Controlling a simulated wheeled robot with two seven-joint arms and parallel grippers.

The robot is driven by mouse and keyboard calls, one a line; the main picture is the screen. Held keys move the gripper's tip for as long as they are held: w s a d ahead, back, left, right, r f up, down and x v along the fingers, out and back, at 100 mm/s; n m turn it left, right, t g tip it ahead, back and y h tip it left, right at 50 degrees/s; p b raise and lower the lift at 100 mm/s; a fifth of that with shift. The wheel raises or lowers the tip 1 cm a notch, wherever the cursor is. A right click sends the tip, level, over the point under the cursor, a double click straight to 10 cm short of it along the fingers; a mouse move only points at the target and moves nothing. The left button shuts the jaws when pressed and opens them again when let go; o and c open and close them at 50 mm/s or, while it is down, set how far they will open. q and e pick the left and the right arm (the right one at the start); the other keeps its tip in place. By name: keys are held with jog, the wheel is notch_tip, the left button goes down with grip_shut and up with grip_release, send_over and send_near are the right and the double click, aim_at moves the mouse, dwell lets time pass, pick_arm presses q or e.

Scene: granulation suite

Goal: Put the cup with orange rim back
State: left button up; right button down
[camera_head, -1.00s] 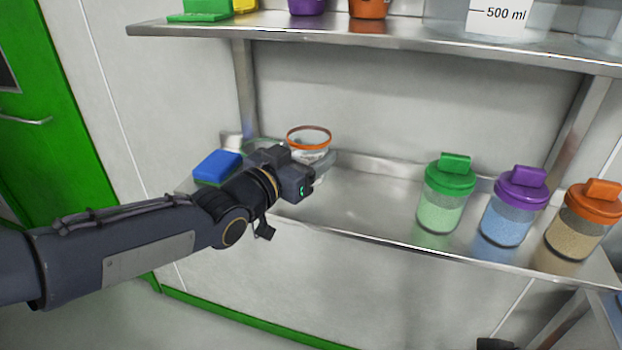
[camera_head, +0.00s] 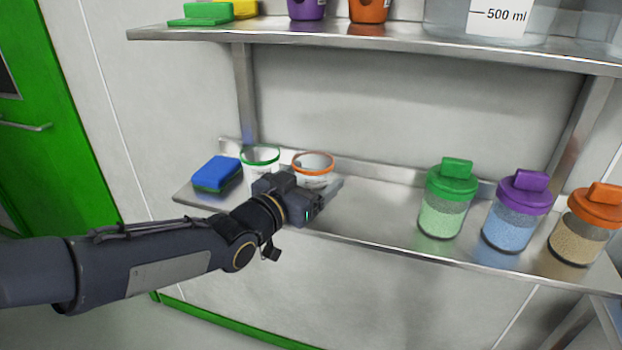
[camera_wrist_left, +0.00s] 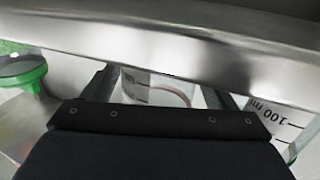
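The clear cup with orange rim (camera_head: 313,172) stands upright at the left part of the lower shelf (camera_head: 375,212), though its base is hidden by my gripper. My left gripper (camera_head: 328,192) comes from the front, low on the cup, with one finger along its right side. In the left wrist view the clear cup wall (camera_wrist_left: 140,88) fills the gap between the two fingers, so the gripper looks shut on it. The clear cup with green rim (camera_head: 260,158) stands just left of it, partly hidden by my gripper. My right gripper is not in view.
A blue sponge (camera_head: 217,174) lies at the shelf's left end. Jars with green (camera_head: 442,205), purple (camera_head: 512,215) and orange (camera_head: 585,228) lids stand to the right, with bare shelf before them. An upper shelf (camera_head: 380,42) runs overhead.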

pick_arm(q)
jog(key=shift+r, duration=0.15)
jog(key=shift+s+a, duration=0.1)
jog(key=shift+s, duration=0.05)
jog(key=v, duration=1.2)
jog(key=s+a+f+n+g+y, duration=0.2)
jog(key=s+a+f+n+y, duration=0.15)
jog(key=a, duration=0.35)
jog(key=s+a+f+n+g+y, duration=0.2)
jog(key=s+a+f+n+y, duration=0.15)
jog(key=a+f, duration=0.2)
jog(key=s+f+g, duration=0.1)
jog(key=s+f, duration=0.1)
jog(key=s, duration=0.2)
jog(key=s+f+n+g, duration=0.1)
jog(key=s+g, duration=0.1)
jog(key=s, duration=0.2)
jog(key=s+f+n+g, duration=0.1)
jog(key=s+f+g, duration=0.1)
jog(key=s, duration=0.3)
jog(key=shift+a+f+p, duration=0.3)
jog(key=shift+f+p, duration=0.1)
